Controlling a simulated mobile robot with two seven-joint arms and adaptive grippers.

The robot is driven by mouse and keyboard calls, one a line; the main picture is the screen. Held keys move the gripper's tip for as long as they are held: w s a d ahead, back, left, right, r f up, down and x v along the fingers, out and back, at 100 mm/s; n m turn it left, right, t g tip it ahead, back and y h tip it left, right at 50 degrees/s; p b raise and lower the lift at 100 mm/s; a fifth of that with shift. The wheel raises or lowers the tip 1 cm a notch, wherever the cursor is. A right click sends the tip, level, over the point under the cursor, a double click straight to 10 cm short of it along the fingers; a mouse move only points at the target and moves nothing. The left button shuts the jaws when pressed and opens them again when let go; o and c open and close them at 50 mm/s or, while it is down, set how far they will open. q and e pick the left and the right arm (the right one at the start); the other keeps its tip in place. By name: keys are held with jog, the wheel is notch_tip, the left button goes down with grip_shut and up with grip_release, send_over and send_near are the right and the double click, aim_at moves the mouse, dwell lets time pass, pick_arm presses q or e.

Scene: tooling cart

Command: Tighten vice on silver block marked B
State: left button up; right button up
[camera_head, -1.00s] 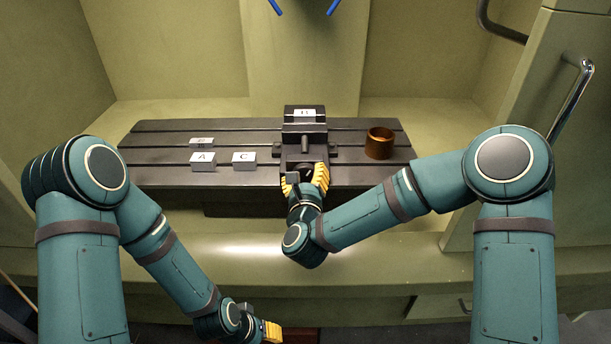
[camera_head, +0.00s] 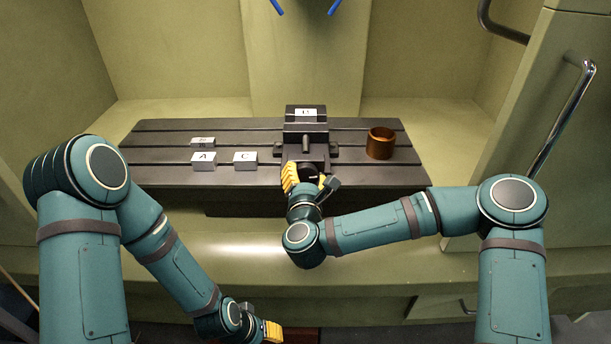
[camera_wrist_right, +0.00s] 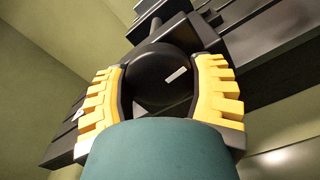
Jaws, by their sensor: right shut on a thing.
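The silver block marked B (camera_head: 306,113) sits in the jaws at the back of the dark vice (camera_head: 292,137), its label facing up. The vice stands on the slotted table, its screw pointing towards me. My right gripper (camera_head: 307,178) is at the front end of the vice. In the right wrist view its yellow fingers (camera_wrist_right: 165,95) are closed around both sides of the round black vice knob (camera_wrist_right: 155,78), which has a pale mark on it. My left gripper (camera_head: 272,331) hangs low at the bottom, away from the table; its opening cannot be made out.
Silver blocks marked A (camera_head: 203,161) and C (camera_head: 245,161) lie left of the vice, with another labelled block (camera_head: 203,142) behind A. A copper-coloured ring or cup (camera_head: 380,143) stands to the right. The slotted dark table (camera_head: 160,137) has free room on both sides.

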jog(key=m, duration=0.4)
jog(key=shift+f+m, duration=0.2)
jog(key=shift+m, duration=0.2)
jog(key=m, duration=0.4)
jog(key=shift+a+m, duration=0.1)
jog(key=shift+m, duration=0.2)
jog(key=m, duration=0.4)
jog(key=shift+r, duration=0.15)
jog(key=shift+r+m, duration=0.1)
jog(key=shift+m, duration=2)
jog(key=o, duration=1.2)
jog(key=shift+r, duration=0.1)
